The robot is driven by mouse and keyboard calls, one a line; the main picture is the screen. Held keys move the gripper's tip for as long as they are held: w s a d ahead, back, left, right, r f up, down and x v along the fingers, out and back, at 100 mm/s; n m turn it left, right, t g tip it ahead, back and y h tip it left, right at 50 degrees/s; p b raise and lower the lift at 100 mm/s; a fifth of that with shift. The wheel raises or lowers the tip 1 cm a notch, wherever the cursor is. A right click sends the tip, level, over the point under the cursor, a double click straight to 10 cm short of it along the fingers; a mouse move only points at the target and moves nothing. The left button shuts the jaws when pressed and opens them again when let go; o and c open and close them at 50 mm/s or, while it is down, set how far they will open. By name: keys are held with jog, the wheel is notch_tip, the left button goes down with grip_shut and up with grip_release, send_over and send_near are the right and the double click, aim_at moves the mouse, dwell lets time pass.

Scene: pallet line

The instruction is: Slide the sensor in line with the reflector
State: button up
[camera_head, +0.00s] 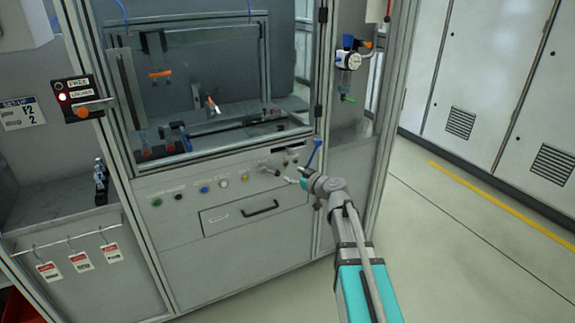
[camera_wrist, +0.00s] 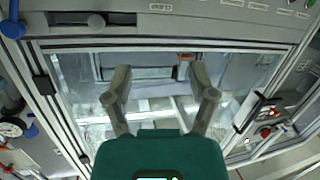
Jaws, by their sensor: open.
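I cannot tell for sure which parts are the sensor and the reflector. Behind the cabinet's framed opening, a small orange part (camera_head: 160,74) hangs at the upper left, and a small orange-and-white part (camera_head: 212,104) sits lower, near the middle. An orange part (camera_wrist: 185,57) also shows beyond my right finger in the wrist view; I cannot tell which of the two it is. My gripper (camera_head: 303,173) is outside the cabinet, by the right end of the control panel. In the wrist view, my gripper (camera_wrist: 160,72) has its fingers wide apart with nothing between them.
The control panel (camera_head: 175,197) has several buttons above a drawer (camera_head: 255,212). A blue handle (camera_head: 315,153) stands close to my gripper. A switch box (camera_head: 70,97) with a lit red lamp is on the left post. An air regulator (camera_head: 347,60) hangs at right. Floor at right is clear.

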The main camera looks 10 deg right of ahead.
aim_at(290, 152)
jog(key=w+d+m+t+h+b, duration=0.1)
jog(key=w+d+t+h+b, duration=0.1)
jog(key=w+d+t+b, duration=0.1)
jog(key=w+d+f, duration=0.1)
jog(key=d, duration=0.1)
jog(key=shift+w+d+t, duration=0.3)
jog(key=shift+d, duration=0.05)
jog(key=shift+w, duration=0.1)
jog(key=x, duration=1.3)
jog(key=shift+w, duration=0.3)
jog(key=shift+c, duration=0.3)
grip_shut()
